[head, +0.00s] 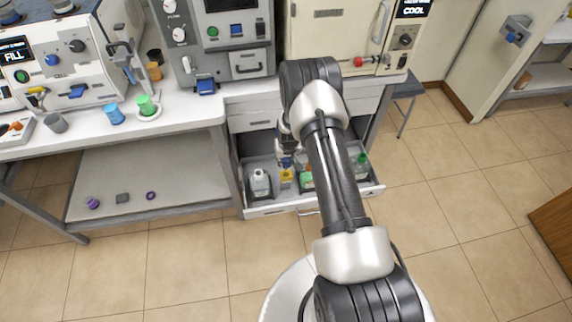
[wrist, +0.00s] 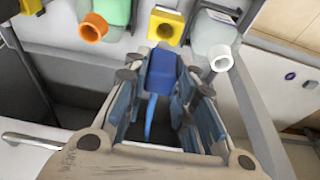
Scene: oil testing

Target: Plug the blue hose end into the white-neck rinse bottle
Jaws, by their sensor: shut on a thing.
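The blue hose end (wrist: 162,72) is a blue block between the fingertips of my gripper (wrist: 164,82), which is shut on it. A thin blue hose hangs down from it between the fingers. The white-neck rinse bottle (wrist: 214,38) is just right of and beyond the hose end in the wrist view; its white neck opening faces the camera. The hose end is apart from that neck. In the head view the same bottle (head: 260,184) stands at the left of the open drawer, and my gripper (head: 287,158) is partly hidden above the drawer.
A yellow square-necked container (wrist: 165,27) and a green orange-necked bottle (wrist: 95,25) stand beside the rinse bottle. The open drawer's rim (head: 268,210) encloses them. A lower shelf (head: 150,180) at left holds small parts.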

